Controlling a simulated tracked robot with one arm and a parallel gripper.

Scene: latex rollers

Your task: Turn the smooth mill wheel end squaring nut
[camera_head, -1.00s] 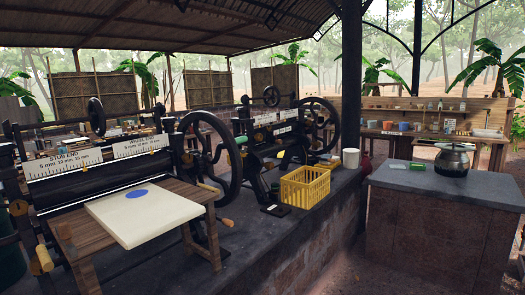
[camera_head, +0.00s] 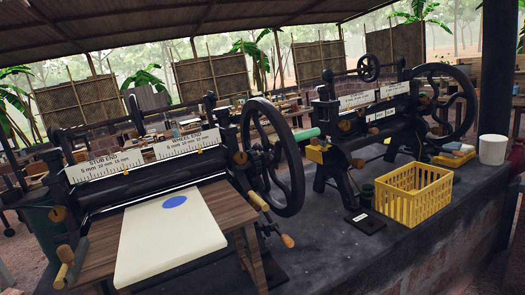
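The near mill (camera_head: 145,187) stands at the left, with scale plates reading "STUB END" (camera_head: 108,166) and, on its right plate (camera_head: 187,144), small lettering on the wheel side. Its black spoked wheel (camera_head: 291,150) is at its right end. A round brass-coloured fitting (camera_head: 240,158) sits beside that wheel, and another (camera_head: 59,214) is at the stub end. A second mill (camera_head: 372,128) stands behind to the right, with its own plates and wheel. I cannot tell which mill is the smooth one, nor make out the squaring nuts. My gripper is not in view.
A wooden table (camera_head: 214,213) before the near mill bears a white sheet (camera_head: 150,250) with a blue oval. A yellow crate (camera_head: 413,205), a white bucket (camera_head: 492,149) and a dark post (camera_head: 494,60) stand right.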

